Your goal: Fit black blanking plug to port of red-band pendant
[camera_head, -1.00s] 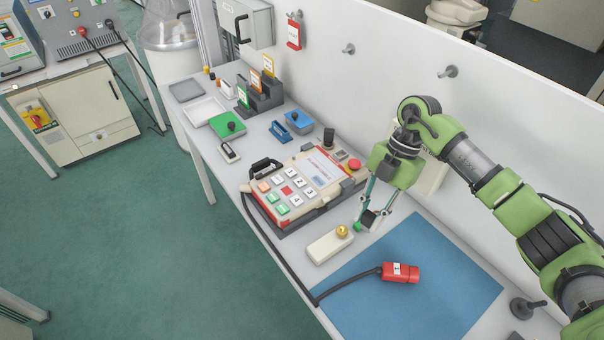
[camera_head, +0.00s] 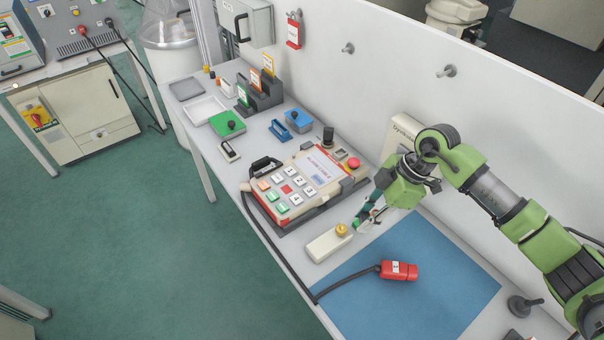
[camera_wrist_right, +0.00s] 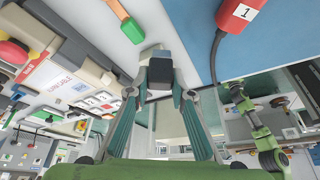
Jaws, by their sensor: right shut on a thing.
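My right gripper (camera_head: 364,222) hangs low over the table between the pendant and the blue mat. It is shut on a small dark piece, apparently the black blanking plug (camera_wrist_right: 160,88), held between the fingertips in the right wrist view. The beige pendant (camera_head: 322,170) with red edging, numbered keys and a red stop button lies just left of the gripper. Its port cannot be made out. A green arm, apparently my left (camera_wrist_right: 255,130), shows small in the wrist view; its gripper is too small to read.
A red connector (camera_head: 399,271) on a dark cable lies on the blue mat (camera_head: 430,300). A beige block with a brass knob (camera_head: 328,244) stands close to the gripper. A green piece (camera_wrist_right: 126,28) lies near the fingertips. Trays and card holders fill the far end.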

